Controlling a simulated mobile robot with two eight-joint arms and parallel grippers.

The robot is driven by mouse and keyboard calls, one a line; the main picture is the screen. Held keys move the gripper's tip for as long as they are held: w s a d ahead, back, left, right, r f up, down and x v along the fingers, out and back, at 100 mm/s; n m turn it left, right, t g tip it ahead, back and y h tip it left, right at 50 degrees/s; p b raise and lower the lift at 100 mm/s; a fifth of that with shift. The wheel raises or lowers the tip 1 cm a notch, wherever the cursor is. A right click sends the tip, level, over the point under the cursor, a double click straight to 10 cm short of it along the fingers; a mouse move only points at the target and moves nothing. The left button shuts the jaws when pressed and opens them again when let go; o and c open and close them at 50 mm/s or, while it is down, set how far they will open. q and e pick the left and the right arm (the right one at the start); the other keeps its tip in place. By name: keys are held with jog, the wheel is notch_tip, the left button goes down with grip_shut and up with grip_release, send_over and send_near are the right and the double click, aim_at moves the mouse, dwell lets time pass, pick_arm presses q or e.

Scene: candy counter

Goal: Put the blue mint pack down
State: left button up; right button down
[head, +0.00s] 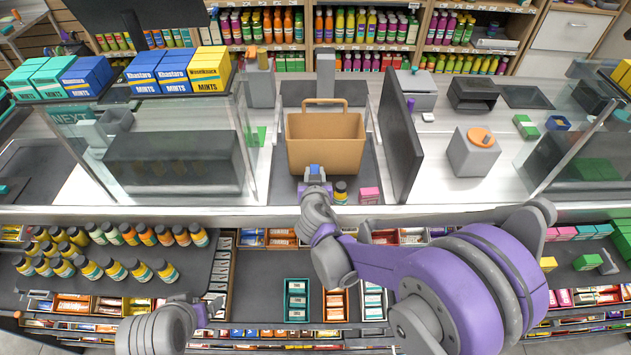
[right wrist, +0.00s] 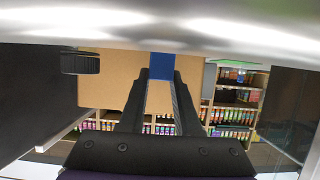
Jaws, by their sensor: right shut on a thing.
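The blue mint pack (right wrist: 161,63) is between the fingertips of my right gripper (right wrist: 161,78) in the right wrist view, with the tan paper bag behind it. In the head view only a small blue patch of the pack (head: 315,168) shows at the tip of my right gripper (head: 315,178), in front of the bag (head: 325,140) on the dark counter mat. I cannot tell whether the pack touches the mat. My left gripper (head: 207,311) is low at the left, over the front shelves, apart from the pack; its fingers are too small to read.
A dark bottle (head: 341,192) and a pink box (head: 369,195) stand just right of my right gripper. A dark screen (head: 400,135) rises right of the bag. Glass panels flank the counter, with blue and yellow mint boxes (head: 178,70) on the left one. Bare mat (head: 283,175) shows left of the gripper.

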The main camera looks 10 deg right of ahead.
jog(key=shift+w+f, duration=0.1)
jog(key=shift+f, duration=1.7)
jog(key=shift+f+b, duration=0.1)
jog(key=shift+b, duration=0.2)
jog(key=c, duration=0.6)
grip_release()
